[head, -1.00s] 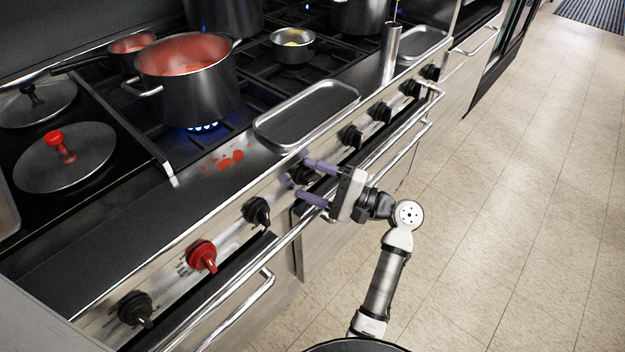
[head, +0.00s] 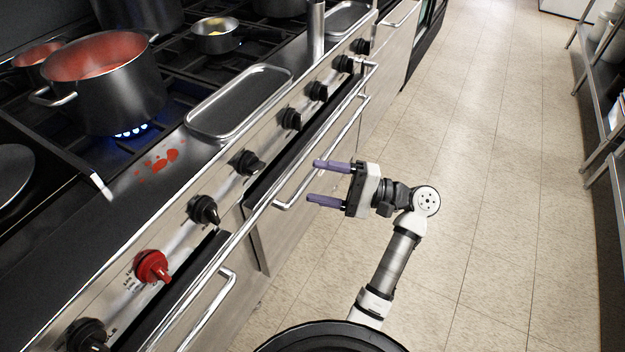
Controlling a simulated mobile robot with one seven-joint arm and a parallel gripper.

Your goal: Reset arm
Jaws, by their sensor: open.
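My gripper (head: 318,182) is open and empty, its two purple fingers pointing left toward the stove front. It is in the air in front of the rail and oven handles, apart from the knobs as far as this view shows. My arm runs from the bottom middle up to the gripper, bent at the joint. Several black knobs line the stove's front panel, with one black knob (head: 250,163) left of the fingers. A red knob (head: 152,267) is at the lower left.
A large pot of red sauce (head: 105,85) stands over a lit burner. A metal tray (head: 238,103) lies on the stove's front ledge, near red spills (head: 162,159). A long front rail (head: 270,200) borders the stove. The tiled floor (head: 500,180) is clear; a shelf rack (head: 605,165) stands right.

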